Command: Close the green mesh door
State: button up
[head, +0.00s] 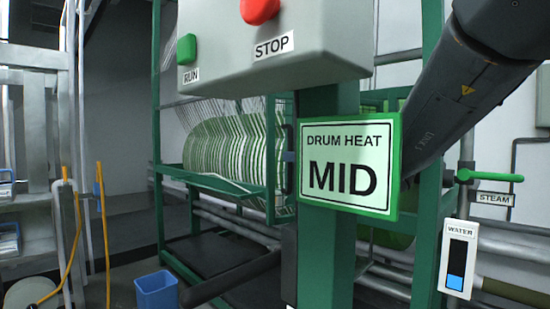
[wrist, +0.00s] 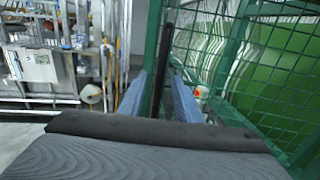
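The green mesh door (wrist: 285,75) fills the right of the wrist view, with a green frame and square wire mesh. In the head view the door (head: 279,135) shows narrowly, nearly edge-on, in front of the drums; whether it stands ajar is hard to tell. A dark upright bar (wrist: 161,70), seemingly the door's handle, stands beside the door's frame. My gripper (wrist: 160,90) has its two blue fingers apart, one on each side of this bar, with small gaps showing.
A control box (head: 300,40) with RUN and STOP buttons and a DRUM HEAT MID sign (head: 350,165) stand close in front. A blue bin (head: 157,291) is on the floor at lower left. A steam valve (head: 488,176) and water gauge (head: 458,259) are at right.

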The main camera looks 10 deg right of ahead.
jog(key=shift+x, duration=2.1)
jog(key=shift+c, duration=0.4)
grip_shut()
